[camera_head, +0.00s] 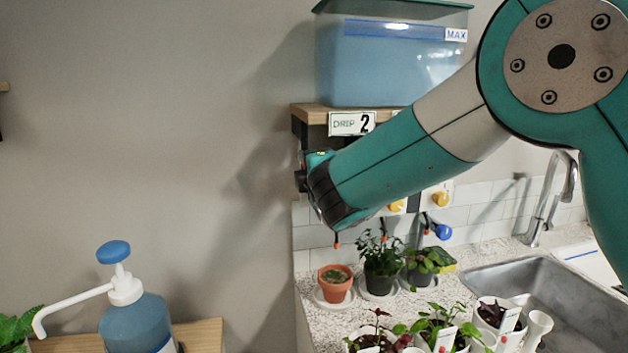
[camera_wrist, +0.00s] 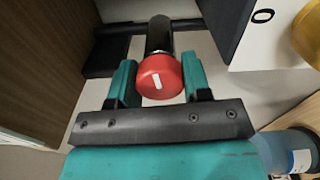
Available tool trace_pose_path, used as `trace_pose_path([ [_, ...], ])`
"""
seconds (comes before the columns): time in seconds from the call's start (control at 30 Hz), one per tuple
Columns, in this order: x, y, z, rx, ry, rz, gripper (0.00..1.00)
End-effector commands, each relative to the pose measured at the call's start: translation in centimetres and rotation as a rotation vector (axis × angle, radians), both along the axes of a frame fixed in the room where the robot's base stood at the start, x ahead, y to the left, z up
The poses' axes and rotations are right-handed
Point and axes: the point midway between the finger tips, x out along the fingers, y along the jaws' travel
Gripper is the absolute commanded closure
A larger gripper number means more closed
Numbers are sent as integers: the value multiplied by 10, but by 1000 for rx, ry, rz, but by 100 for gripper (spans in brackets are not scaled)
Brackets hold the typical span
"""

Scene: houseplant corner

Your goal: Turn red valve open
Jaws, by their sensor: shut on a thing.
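The red valve (camera_wrist: 150,67) is a round red knob with a short white mark, on the end of a dark pipe in the wrist view. The white mark runs nearly up and down in that picture, slightly tilted. The teal fingers of my gripper (camera_wrist: 160,78) are on the left and right sides of the knob, shut on it. In the head view my arm reaches to the left end of the shelf, and the red valve is hidden behind my wrist there.
A water tank (camera_head: 390,60) marked MAX stands on the shelf above a DRIP 2 sign (camera_head: 352,123). A yellow knob (camera_head: 440,199) and a blue knob (camera_head: 443,232) are below my arm. Potted plants (camera_head: 381,260) and a sink (camera_head: 555,300) are lower down. A pump bottle (camera_head: 137,325) is at lower left.

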Motion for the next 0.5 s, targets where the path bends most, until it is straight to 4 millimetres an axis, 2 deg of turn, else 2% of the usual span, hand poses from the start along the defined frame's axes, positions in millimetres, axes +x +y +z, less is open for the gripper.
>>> trace_pose_path([
  [0.5, 0, -1, -1, 112, 24, -2, 79],
])
